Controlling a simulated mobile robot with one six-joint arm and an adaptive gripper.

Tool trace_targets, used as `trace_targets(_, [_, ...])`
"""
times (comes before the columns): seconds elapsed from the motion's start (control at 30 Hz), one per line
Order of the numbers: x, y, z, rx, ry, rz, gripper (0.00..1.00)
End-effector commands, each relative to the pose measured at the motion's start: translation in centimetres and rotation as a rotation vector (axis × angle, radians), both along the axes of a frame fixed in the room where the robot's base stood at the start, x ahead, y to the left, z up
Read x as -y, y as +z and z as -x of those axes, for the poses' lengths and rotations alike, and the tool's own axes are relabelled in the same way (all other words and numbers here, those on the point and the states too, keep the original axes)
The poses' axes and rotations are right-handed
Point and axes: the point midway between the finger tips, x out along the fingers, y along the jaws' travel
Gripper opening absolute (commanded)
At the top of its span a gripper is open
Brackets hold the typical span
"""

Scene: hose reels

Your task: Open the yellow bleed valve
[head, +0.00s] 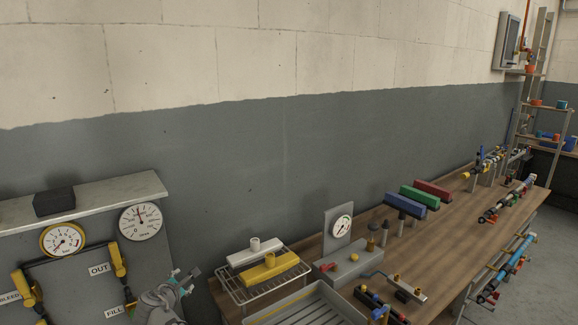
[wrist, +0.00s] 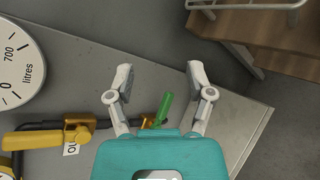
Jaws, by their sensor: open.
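A yellow valve part (head: 28,288) stands at the lower left edge of the head view, close to a label reading BLEED (head: 9,298). Another yellow valve part (head: 118,260) is beside the OUT label (head: 99,269). In the wrist view a yellow valve part (wrist: 48,137) lies left of my gripper, by a partly covered label. My gripper (wrist: 161,78) is open and empty, its fingers apart. It also shows right of the panel's valves in the head view (head: 188,280). A green lever (wrist: 164,108) shows between the fingers in the wrist view; I cannot tell whether they touch it.
The grey panel (head: 66,223) carries a yellow-rimmed gauge (head: 63,240), a white gauge (head: 140,222) and a shelf with a black block (head: 54,202). A wooden bench (head: 345,244) with a wire rack (head: 240,292) and a grey tray (head: 300,306) stands to the right.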

Motion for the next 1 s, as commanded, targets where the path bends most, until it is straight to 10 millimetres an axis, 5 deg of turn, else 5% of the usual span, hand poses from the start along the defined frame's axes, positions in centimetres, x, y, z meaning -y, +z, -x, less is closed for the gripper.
trace_targets(0.1, [5.4, -1.2, -1.3, -0.066, -0.132, -0.098, 0.69])
trace_targets(0.47, [19.7, -4.8, -2.7, -0.238, -0.539, -0.405, 0.69])
trace_targets(1.0, [36.9, -9.2, 1.6, -0.42, -1.175, -0.844, 0.69])
